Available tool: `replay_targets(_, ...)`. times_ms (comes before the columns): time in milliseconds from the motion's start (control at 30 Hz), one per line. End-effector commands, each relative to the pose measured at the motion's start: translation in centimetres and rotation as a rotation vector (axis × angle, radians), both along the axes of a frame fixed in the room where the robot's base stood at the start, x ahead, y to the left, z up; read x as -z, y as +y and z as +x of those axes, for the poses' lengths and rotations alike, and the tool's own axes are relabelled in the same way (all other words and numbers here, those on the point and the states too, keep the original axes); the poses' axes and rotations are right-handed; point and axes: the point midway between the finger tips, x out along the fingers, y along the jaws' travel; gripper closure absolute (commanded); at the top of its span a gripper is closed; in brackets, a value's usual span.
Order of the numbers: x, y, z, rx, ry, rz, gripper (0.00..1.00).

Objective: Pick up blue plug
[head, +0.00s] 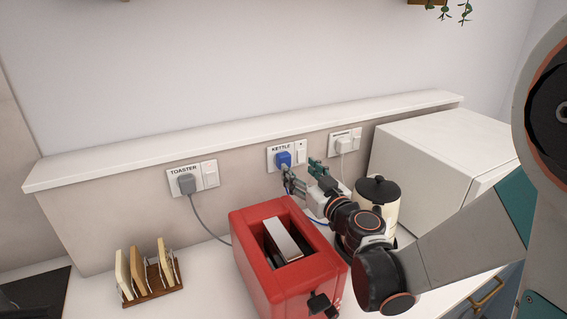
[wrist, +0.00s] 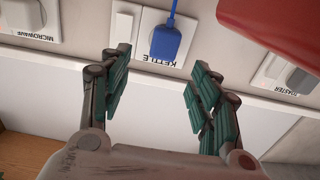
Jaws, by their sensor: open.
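The blue plug (head: 283,158) sits in the wall socket labelled KETTLE, in the middle of the low wall in the head view. In the wrist view the blue plug (wrist: 166,44) is at the top centre, upside down, with its blue cord rising from it. My gripper (head: 302,173) is just right of the plug and in front of the wall in the head view. In the wrist view my gripper (wrist: 158,60) is open and empty. Its green-padded fingers are spread, with the plug beyond their tips and roughly between them. They do not appear to touch it.
A grey plug (head: 187,184) is in the TOASTER socket to the left, and a white plug (head: 346,146) is to the right.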

Motion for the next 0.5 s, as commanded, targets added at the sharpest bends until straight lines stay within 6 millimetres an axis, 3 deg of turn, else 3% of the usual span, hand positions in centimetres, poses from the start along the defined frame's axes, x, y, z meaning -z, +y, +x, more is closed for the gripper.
replay_targets(100,0.1,0.7,1.6,-0.001,0.0,0.0,0.43)
replay_targets(367,0.0,1.5,3.2,-0.001,0.0,0.0,0.43)
replay_targets(500,-0.1,2.5,5.0,-0.002,0.0,0.0,0.43)
